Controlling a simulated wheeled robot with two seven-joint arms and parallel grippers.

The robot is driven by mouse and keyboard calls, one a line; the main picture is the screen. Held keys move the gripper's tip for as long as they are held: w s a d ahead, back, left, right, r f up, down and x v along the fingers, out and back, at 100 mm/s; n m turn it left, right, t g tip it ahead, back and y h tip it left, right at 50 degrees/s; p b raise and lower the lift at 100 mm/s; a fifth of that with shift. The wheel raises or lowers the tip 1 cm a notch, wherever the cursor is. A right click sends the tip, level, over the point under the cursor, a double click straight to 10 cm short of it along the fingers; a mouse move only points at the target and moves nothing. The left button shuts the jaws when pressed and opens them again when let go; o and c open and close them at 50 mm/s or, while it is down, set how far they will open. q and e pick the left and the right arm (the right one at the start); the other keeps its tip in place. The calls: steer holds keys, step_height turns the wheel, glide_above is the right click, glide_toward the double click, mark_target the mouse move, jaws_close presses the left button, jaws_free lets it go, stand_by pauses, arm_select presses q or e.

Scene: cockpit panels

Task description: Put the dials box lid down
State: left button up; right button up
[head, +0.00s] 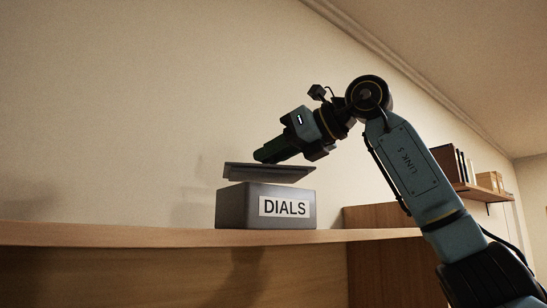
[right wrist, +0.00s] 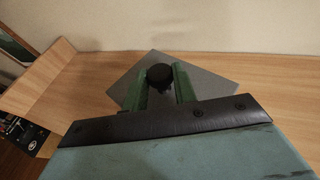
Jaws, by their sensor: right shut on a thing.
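The grey dials box (head: 235,208) stands on the wooden shelf in the head view, with a white "DIALS" label on its front. Its flat grey lid (head: 266,172) is held just above the box, slightly tilted, with a narrow gap between them. My right gripper (head: 264,156) is over the lid. In the right wrist view the green fingers of my right gripper (right wrist: 160,82) are shut around a black round knob (right wrist: 160,73) on the lid (right wrist: 216,84), which looks turned like a diamond there. My left gripper is not in view.
The wooden shelf (head: 120,235) has free room left of the box. A wooden block or cabinet (head: 375,215) stands to the right, and a wall shelf (head: 478,192) with books and boxes is farther right. The plain wall is behind.

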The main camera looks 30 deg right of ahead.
steer(key=shift+s+a, duration=0.1)
steer(key=shift+a, duration=0.05)
steer(key=shift+f+b, duration=0.4)
steer(key=shift+f, duration=0.15)
steer(key=o, duration=1)
steer(key=shift+c, duration=0.2)
steer(key=shift+r, duration=0.1)
steer(key=shift+r, duration=0.3)
steer(key=v, duration=1.2)
steer(key=shift+r, duration=0.25)
